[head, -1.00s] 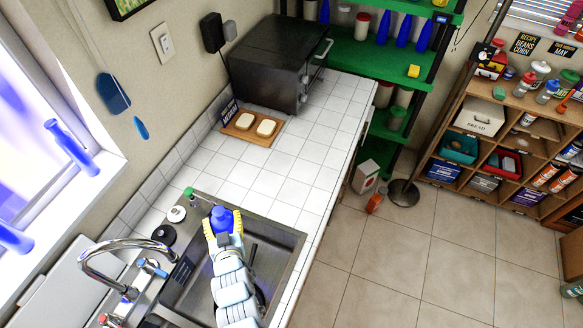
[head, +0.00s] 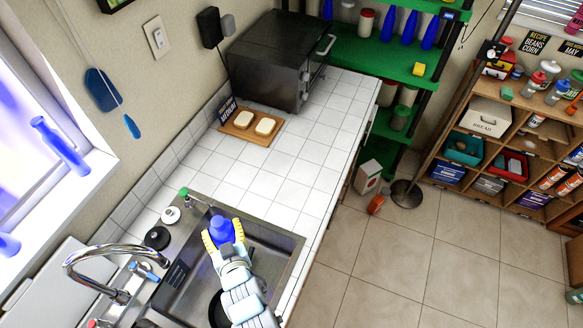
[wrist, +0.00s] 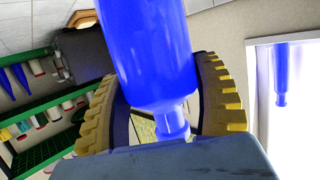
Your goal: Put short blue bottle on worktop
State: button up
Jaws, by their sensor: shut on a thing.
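The short blue bottle (head: 221,231) is between the yellow fingers of my gripper (head: 224,238), which is shut on it. In the head view it shows over the sink (head: 286,240), near the back rim; its height above the basin is hard to tell. In the wrist view the blue bottle (wrist: 150,50) fills the middle, with a toothed yellow finger on each side and its narrow neck toward the palm. The white tiled worktop (head: 290,180) lies beyond the sink, toward the microwave.
A wooden board with two pale bars (head: 240,133) and a black microwave (head: 270,62) stand on the worktop. The tap (head: 105,258) is left of my gripper. A green-capped item (head: 185,193) and round lids stand at the sink's rim. Worktop between sink and board is clear.

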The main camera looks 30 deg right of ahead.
jog(key=w+d+m+g+h+b, duration=0.1)
jog(key=w+d+m+h+b, duration=0.15)
jog(key=d+b, duration=0.3)
jog(key=w+d+r+m+g+h+b, duration=0.1)
jog(key=w+d+m+h+b, duration=0.15)
jog(key=d+b, duration=0.3)
jog(key=w+d+m+g+h+b, duration=0.1)
jog(key=w+d+m+h+b, duration=0.15)
jog(key=d+b, duration=0.3)
jog(key=shift+n+h, duration=0.25)
jog(key=shift+n, duration=0.1)
jog(key=shift+w+d+f+p, duration=0.45)
jog(key=shift+w+d+f, duration=0.4)
jog(key=shift+w+f, duration=1.25)
jog(key=shift+w+d+f+p, duration=0.45)
jog(key=shift+w+d+f, duration=0.45)
jog(key=shift+w+f, duration=1.2)
jog(key=shift+w+d+f+p, duration=0.45)
jog(key=shift+w+d+f, duration=0.4)
jog(key=shift+w+f, duration=1.2)
jog(key=shift+f, duration=0.2)
jog(key=o, duration=1.2)
jog(key=shift+o, duration=0.2)
jog(key=shift+r, duration=0.1)
